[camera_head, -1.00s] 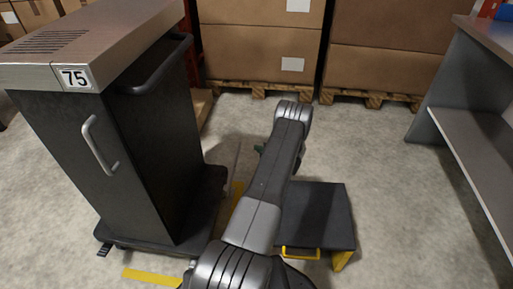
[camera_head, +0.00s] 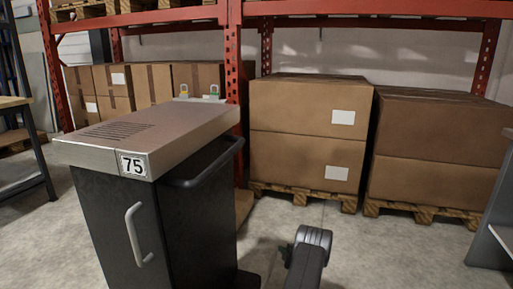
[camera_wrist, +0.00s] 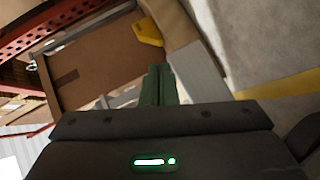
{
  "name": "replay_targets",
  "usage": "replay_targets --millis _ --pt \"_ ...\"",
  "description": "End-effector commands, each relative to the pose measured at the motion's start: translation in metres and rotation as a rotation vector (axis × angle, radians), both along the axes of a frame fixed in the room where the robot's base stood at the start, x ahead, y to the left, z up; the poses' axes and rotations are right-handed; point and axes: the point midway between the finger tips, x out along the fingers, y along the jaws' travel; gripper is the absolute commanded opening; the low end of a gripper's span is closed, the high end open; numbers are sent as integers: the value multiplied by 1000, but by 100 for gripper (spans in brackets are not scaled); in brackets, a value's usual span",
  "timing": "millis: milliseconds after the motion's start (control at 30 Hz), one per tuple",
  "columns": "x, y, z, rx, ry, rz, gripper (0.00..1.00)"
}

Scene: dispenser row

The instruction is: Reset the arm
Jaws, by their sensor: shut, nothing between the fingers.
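My gripper (camera_wrist: 160,85) shows in the wrist view, with its two green fingers together and nothing between them. A dark housing with a lit green strip fills the lower part of that view. The wrist view is tilted.
A dark cart (camera_head: 120,215) marked 75, with a metal top, stands at left. Stacked cartons (camera_head: 307,120) sit on pallets (camera_head: 300,194) behind, before red racking (camera_head: 233,75). A workbench (camera_head: 22,145) stands far left. Concrete floor shows between.

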Motion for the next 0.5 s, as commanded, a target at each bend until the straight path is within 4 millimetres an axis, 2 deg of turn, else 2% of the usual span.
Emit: replay_targets --millis 200,500 --pt "12 7 -4 0 0 0 0" --pt "13 8 -4 0 1 0 0"
